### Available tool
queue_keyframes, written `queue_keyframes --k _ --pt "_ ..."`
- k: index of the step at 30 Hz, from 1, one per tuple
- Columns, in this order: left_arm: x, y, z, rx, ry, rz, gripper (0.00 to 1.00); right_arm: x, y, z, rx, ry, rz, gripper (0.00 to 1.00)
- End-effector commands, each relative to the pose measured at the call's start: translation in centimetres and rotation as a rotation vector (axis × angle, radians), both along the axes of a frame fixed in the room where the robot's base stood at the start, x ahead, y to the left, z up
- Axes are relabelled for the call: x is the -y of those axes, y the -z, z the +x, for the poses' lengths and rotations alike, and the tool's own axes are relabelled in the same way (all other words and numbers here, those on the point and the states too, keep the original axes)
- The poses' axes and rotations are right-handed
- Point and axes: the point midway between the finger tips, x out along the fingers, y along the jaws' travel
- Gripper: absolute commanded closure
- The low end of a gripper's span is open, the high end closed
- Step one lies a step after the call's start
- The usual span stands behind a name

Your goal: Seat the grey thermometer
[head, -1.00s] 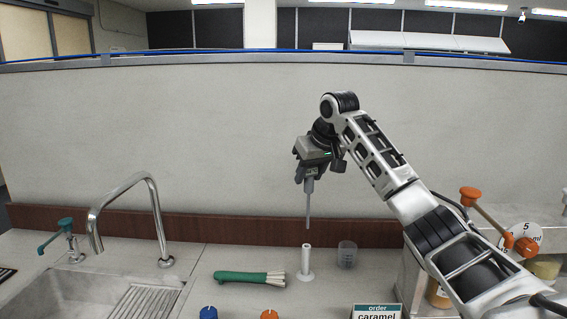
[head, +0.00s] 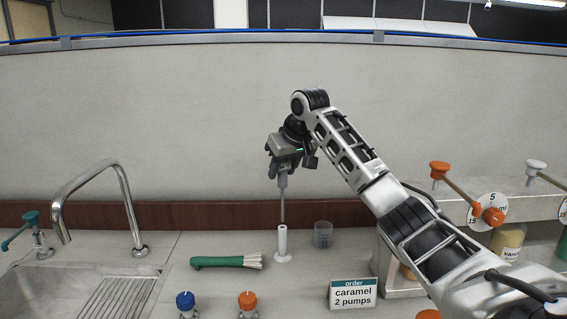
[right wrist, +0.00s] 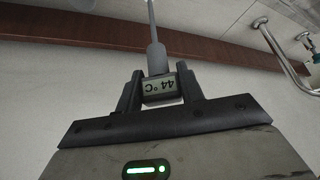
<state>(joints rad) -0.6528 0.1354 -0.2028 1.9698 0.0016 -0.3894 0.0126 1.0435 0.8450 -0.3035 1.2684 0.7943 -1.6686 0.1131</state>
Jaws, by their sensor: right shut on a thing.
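The grey thermometer (head: 283,206) hangs upright from my right gripper (head: 283,172), probe down. My right gripper is shut on its head. My left gripper is not in view.
An order card (head: 352,292) reads caramel, 2 pumps. A sink (head: 85,290) with tap is left; syrup pumps (head: 488,213) are right.

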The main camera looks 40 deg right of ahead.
Motion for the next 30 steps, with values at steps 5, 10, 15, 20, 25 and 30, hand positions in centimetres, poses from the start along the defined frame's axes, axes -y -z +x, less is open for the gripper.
queue_keyframes --k 5,10,15,20,25,30 --pt "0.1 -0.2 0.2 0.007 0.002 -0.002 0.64 0.0 0.4 0.0 0.002 0.001 0.000 0.84" --pt "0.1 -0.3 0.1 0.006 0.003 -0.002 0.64 0.0 0.4 0.0 0.002 0.001 0.000 0.84" --pt "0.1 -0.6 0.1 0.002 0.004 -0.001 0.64 0.0 0.2 0.0 0.001 0.001 0.000 0.84" --pt "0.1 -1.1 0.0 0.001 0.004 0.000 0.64 0.0 0.2 0.0 0.002 0.001 0.000 0.84" --pt "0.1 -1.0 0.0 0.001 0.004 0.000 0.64 0.0 0.4 0.0 0.002 0.001 0.000 0.84" --pt "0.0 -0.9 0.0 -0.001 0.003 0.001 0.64 0.0 0.4 0.0 0.002 0.001 0.000 0.84"
